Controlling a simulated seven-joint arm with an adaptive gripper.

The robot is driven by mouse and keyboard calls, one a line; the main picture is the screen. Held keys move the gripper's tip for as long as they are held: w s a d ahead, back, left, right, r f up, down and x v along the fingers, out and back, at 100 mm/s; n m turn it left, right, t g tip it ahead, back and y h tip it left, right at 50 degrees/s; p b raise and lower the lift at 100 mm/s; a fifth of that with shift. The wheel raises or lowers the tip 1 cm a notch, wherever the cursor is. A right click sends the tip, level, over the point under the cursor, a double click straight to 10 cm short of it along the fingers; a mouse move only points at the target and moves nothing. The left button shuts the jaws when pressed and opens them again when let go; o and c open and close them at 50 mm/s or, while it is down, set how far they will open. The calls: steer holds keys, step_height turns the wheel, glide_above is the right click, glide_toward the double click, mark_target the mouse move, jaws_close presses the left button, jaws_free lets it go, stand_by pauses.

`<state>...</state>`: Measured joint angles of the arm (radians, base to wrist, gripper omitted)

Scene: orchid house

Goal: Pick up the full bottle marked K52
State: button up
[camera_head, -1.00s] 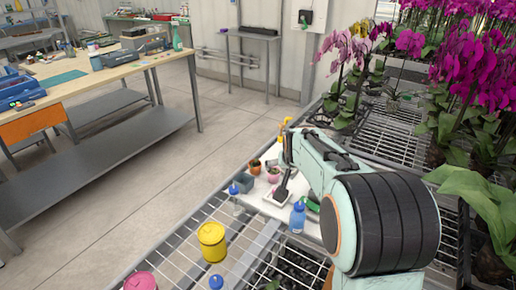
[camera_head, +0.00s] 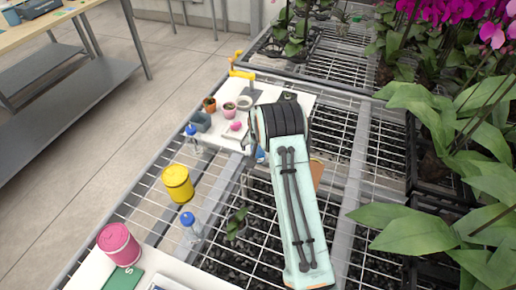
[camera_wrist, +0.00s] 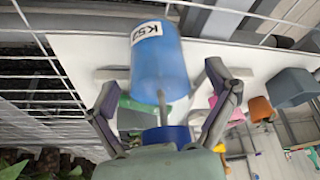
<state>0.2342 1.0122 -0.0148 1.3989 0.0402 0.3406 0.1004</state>
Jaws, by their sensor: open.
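The bottle marked K52 (camera_wrist: 160,58) shows in the wrist view, with a white label and a blue body. A clear band and a blue cap (camera_wrist: 166,134) show toward the bottom of that picture. My gripper (camera_wrist: 164,76) is open, with one finger on either side of the bottle in the picture and gaps on both sides. I cannot tell whether the bottle lies fully between the fingertips in depth. In the head view my arm hides the gripper and most of a blue bottle (camera_head: 260,154), of which a sliver shows.
Other blue-capped bottles stand left of my arm, one nearer (camera_head: 190,225) and one farther (camera_head: 191,138). A yellow jar (camera_head: 177,184), a pink jar (camera_head: 118,245) and small pots (camera_head: 229,110) stand along the wire bench. Leafy orchids (camera_head: 440,150) crowd the right.

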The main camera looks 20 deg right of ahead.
steer(key=c, duration=1.3)
steer(key=shift+r, duration=0.15)
